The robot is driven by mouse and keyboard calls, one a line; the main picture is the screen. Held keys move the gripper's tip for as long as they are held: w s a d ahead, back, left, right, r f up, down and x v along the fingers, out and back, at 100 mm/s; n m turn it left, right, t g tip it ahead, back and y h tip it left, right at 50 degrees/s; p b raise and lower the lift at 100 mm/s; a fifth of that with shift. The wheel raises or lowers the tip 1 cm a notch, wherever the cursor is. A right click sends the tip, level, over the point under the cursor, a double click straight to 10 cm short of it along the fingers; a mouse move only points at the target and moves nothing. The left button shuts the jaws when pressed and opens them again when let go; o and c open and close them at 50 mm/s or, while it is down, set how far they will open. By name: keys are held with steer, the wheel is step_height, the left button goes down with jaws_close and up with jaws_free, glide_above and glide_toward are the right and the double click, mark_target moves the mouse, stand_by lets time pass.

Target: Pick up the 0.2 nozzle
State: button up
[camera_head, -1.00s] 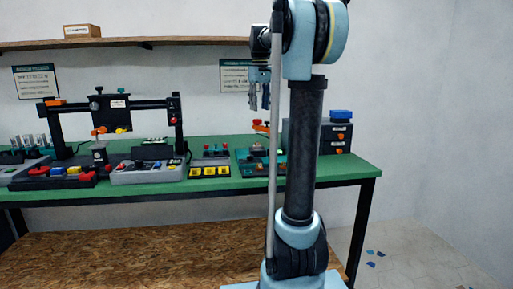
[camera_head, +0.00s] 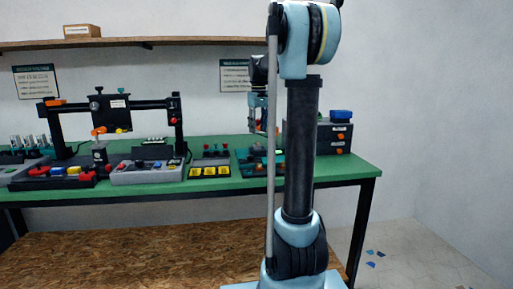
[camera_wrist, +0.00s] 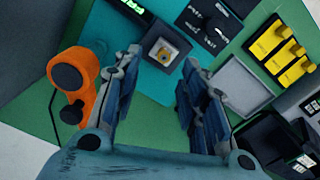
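In the wrist view a small brass-coloured piece, possibly the 0.2 nozzle (camera_wrist: 166,54), sits in a dark square holder on a teal plate (camera_wrist: 120,48). I cannot read a size marking on it. My gripper (camera_wrist: 160,62) is open and empty, with one finger on each side of the view and the brass piece between and beyond the fingertips. In the head view my gripper (camera_head: 259,122) hangs over the teal station at the right part of the green bench, partly hidden by my arm. The nozzle cannot be made out there.
An orange knobbed part (camera_wrist: 78,80) stands close to the left finger. A grey square tray (camera_wrist: 243,84) and yellow blocks (camera_wrist: 277,47) lie to the right. Black drawers with a blue item on top (camera_head: 341,114) stand right of my arm. A printer frame (camera_head: 112,104) stands left.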

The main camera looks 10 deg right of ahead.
mark_target(257, 144)
steer(key=shift+s+a+f, duration=0.1)
steer(key=shift+a+f, duration=0.05)
steer(key=shift+f, duration=1.35)
steer(key=shift+a+f, duration=0.1)
steer(key=shift+f, duration=1.35)
steer(key=shift+c, duration=0.6)
jaws_close()
